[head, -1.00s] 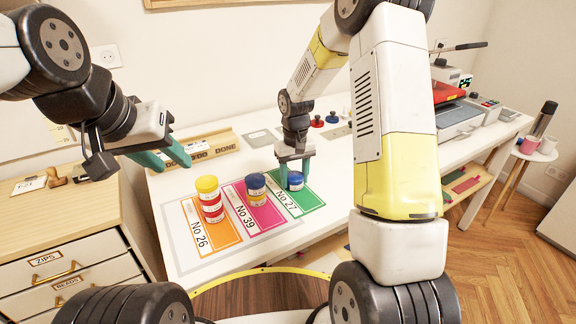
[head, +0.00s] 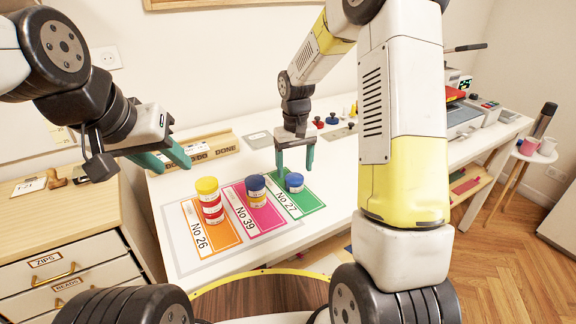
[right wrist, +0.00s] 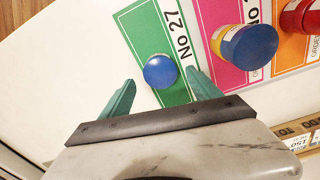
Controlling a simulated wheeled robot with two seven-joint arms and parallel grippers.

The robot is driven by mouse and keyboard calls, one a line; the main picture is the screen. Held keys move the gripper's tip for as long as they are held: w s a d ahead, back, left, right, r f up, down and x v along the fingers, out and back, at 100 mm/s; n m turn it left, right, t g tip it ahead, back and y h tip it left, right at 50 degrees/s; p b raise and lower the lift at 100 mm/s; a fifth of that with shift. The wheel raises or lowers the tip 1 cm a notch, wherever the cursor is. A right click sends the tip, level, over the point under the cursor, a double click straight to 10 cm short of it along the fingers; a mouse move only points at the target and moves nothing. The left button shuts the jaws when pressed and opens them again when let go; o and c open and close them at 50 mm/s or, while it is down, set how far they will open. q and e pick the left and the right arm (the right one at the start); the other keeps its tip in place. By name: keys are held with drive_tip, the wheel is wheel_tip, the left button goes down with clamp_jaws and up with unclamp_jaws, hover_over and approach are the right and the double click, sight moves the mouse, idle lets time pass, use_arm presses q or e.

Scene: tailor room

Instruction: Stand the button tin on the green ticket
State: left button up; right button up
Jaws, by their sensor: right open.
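The button tin, which I take to be the short blue-lidded tin (head: 294,182), stands upright on the green ticket (head: 310,200) marked No 27. In the right wrist view its round blue lid (right wrist: 160,72) lies over the green ticket (right wrist: 148,36), seen from above. My right gripper (head: 295,168) is open, just behind and above the tin, and its fingers look clear of it. In the wrist view the fingertips (right wrist: 160,80) lie on either side of the lid. My left gripper (head: 175,166) is open and empty, over the table's left end.
A blue-lidded tin with a yellow band (head: 256,197) stands on the pink ticket (head: 268,216). A taller yellow-lidded tin (head: 210,205) stands on the orange ticket (head: 196,232). A wooden rack (head: 222,143) and red and dark knobs lie behind. White table is bare at front right.

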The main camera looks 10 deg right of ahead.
sight(294, 177)
drive_tip(key=s+d+r+t+y, duration=0.1)
drive_tip(key=s+r+t, duration=0.1)
drive_tip(key=s+r, duration=0.55)
drive_tip(key=s+d+r+t, duration=0.1)
drive_tip(key=s+r, duration=0.3)
drive_tip(key=r, duration=0.7)
drive_tip(key=s+r+m+t+y, duration=0.1)
drive_tip(key=s+r+m+t, duration=0.1)
drive_tip(key=s, duration=1)
drive_tip(key=shift+s+d+t, duration=0.3)
drive_tip(key=shift+d+t, duration=0.05)
drive_tip(key=shift+t, duration=0.25)
